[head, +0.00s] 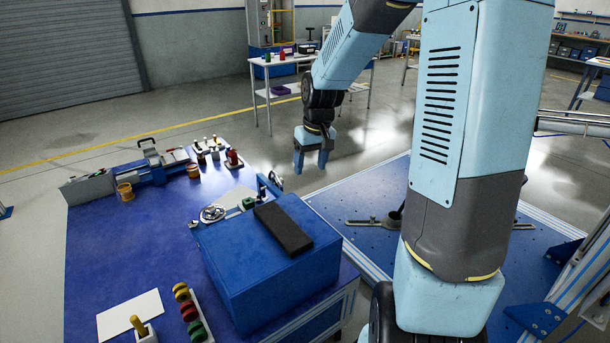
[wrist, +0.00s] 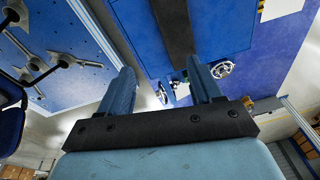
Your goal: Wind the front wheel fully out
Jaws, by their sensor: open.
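Two silver handwheels are mounted on the blue box (head: 255,275). One wheel (head: 212,213) is at its left corner in the head view, and the other wheel (head: 275,180) is at its far side. I cannot tell which is the front wheel. The wrist view shows one wheel (wrist: 222,69) just right of the right finger and part of another (wrist: 162,93) between the fingers. My gripper (head: 311,164) is open and empty, raised beyond the box and to the right of the far wheel. Its two fingers (wrist: 160,72) are well apart in the wrist view.
A black bar (head: 283,228) lies on the box top. The blue bench (head: 120,235) carries a blue vise-like machine (head: 150,165), coloured discs (head: 188,312) and a white sheet (head: 130,315). A blue plate with dark fittings (head: 375,222) is right of the box.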

